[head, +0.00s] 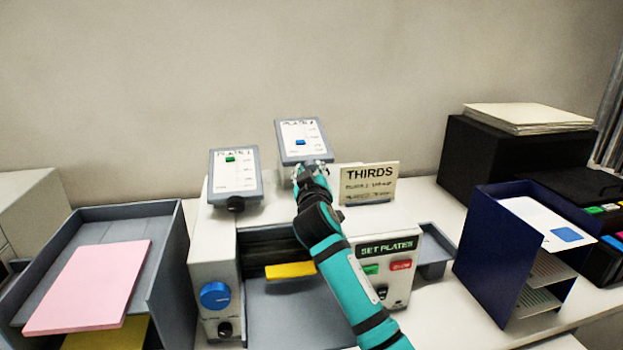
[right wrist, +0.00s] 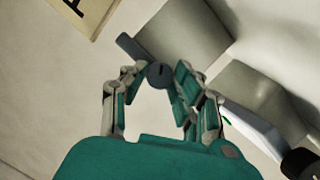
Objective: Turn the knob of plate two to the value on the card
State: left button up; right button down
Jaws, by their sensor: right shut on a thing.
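The plate two box (head: 300,139) stands at the back of the machine, with a white scale and a blue marker (head: 300,142). My right gripper (head: 312,172) reaches up to its lower front and hides its knob in the head view. In the right wrist view the dark round knob (right wrist: 160,75) sits between the fingertips of my right gripper (right wrist: 160,80), which are shut on it. The card (head: 369,181) stands just right of the gripper; its heading reads THIRDS and its smaller lines are too blurred to read. My left gripper is out of view.
The plate one box (head: 235,174), with a green marker and dark knob (head: 235,204), stands to the left. A panel (head: 389,254) reads SET PLATES. A blue knob (head: 215,295) is at the machine's left front. A tray with pink paper (head: 88,287) and a navy rack (head: 487,255) flank it.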

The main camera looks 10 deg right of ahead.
jog(key=shift+f+n+h+b, duration=0.1)
jog(key=shift+n+h+b, duration=0.4)
jog(key=shift+n+b, duration=0.25)
jog(key=c, duration=1)
grip_release()
jog(key=v, duration=1.2)
jog(key=shift+a, duration=0.15)
jog(key=shift+f, duration=0.1)
